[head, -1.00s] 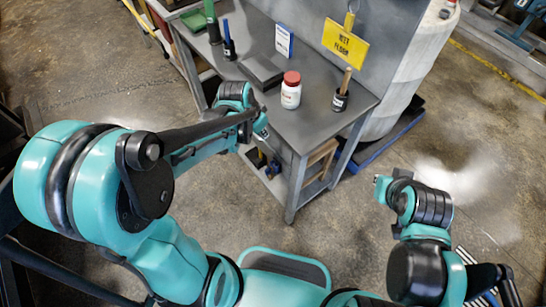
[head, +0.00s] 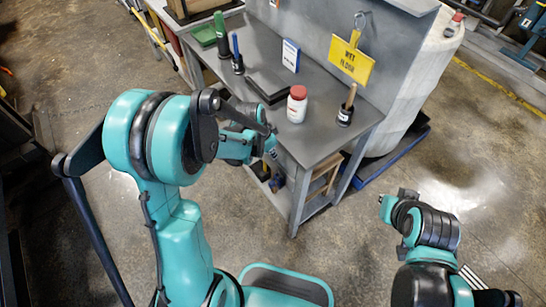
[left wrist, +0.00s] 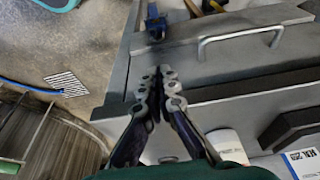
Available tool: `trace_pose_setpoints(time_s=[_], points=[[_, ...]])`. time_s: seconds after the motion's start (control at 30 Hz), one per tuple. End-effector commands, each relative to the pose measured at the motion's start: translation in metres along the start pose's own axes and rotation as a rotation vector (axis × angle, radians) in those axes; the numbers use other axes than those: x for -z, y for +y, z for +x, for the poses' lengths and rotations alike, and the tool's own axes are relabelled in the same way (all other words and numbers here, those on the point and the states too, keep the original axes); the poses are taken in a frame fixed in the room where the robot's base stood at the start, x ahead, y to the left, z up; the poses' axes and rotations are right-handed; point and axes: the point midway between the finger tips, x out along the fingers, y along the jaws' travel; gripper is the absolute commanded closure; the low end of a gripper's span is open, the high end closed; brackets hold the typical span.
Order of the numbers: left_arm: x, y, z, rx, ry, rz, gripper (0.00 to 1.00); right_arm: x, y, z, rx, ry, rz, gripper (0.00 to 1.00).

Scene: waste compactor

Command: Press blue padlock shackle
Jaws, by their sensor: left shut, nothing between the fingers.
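A small blue object (left wrist: 155,22), which looks like the padlock, shows in the left wrist view beyond my fingertips, next to the grey drawer front. Its shackle is too small and blurred to make out. My left gripper (left wrist: 160,74) is shut and empty, with its fingertips apart from the blue object in the picture. In the head view my left gripper (head: 272,149) is at the front edge of the grey workbench (head: 322,135). My right gripper (head: 385,206) hangs over open floor at the right, and its fingers cannot be made out.
A white bottle with red lid (head: 297,104), a black box (head: 268,86) and a brush in a cup (head: 346,108) stand on the bench. A metal drawer handle (left wrist: 240,38) sticks out near my left gripper.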

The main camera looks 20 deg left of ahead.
Motion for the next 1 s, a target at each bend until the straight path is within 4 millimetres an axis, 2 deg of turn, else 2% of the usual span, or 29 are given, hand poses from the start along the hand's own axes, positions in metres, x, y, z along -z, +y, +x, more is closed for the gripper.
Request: trace_pose_setpoints(time_s=[0.03,0.3,0.5,0.7,1.0], points=[[-0.001,0.000,0.014,0.000,0.000,0.001,1.00,-0.005,0.000,0.007,0.000,0.000,0.000,1.00],[-0.001,0.000,0.073,0.000,0.000,0.001,1.00,-0.019,0.000,0.027,0.000,0.000,0.000,1.00],[-0.008,0.000,0.103,0.000,0.000,0.000,1.00,-0.028,0.000,0.038,0.000,0.000,0.000,1.00],[-0.012,0.000,0.115,0.000,0.000,-0.001,1.00,-0.030,0.000,0.043,0.000,0.000,0.000,1.00],[-0.012,0.000,0.115,0.000,0.000,-0.001,1.00,-0.030,0.000,0.042,0.000,0.000,0.000,1.00]])
